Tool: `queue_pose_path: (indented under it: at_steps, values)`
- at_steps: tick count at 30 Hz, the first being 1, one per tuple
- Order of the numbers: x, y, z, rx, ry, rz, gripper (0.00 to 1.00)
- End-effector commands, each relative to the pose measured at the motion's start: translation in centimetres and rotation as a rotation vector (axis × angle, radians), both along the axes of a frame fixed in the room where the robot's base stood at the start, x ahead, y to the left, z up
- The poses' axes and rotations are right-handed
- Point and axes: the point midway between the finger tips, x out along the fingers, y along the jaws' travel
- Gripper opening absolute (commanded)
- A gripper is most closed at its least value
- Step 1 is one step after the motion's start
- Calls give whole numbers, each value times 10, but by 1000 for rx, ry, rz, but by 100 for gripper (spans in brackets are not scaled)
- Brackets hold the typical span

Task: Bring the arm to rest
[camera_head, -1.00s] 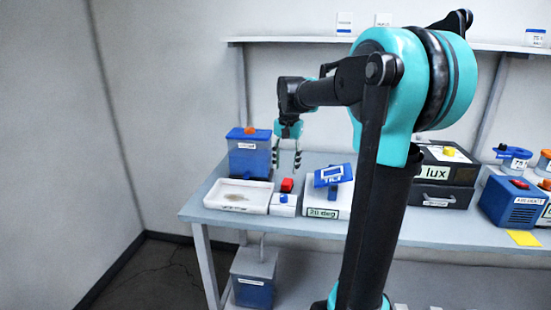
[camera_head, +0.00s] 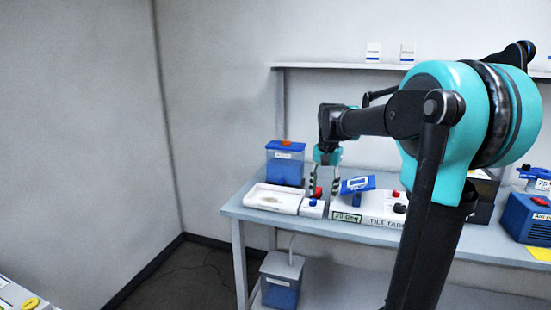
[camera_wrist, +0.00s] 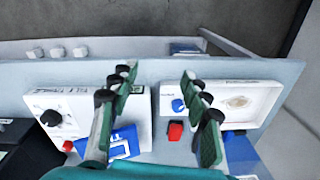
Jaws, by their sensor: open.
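My gripper (camera_head: 325,180) is open and empty, pointing down above the left part of the bench (camera_head: 236,212). In the wrist view my gripper (camera_wrist: 160,112) shows its two fingers spread wide apart, with nothing between them but a red block (camera_wrist: 175,131) lower down on the bench. My arm reaches from the right across the head view. A white box with a blue knob (camera_head: 312,208) stands below the fingers. The tilt table (camera_head: 370,215) with its blue tilting plate (camera_head: 358,184) is just right of my gripper.
A white tray (camera_head: 262,199) and a blue-lidded container (camera_head: 285,165) stand at the bench's left end. A blue device (camera_head: 525,218) is at the right. A shelf (camera_head: 330,66) runs along the wall behind. Another blue container (camera_head: 281,280) is under the bench. Open floor lies left.

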Motion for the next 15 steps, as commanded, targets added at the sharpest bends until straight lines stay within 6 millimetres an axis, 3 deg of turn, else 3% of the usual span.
queue_pose_path:
  at_steps: [8, 15]
  values:
    - [-24, -6, -30, -6, -48, 65, 47]
    - [-61, -14, -71, -19, -115, 158, 47]
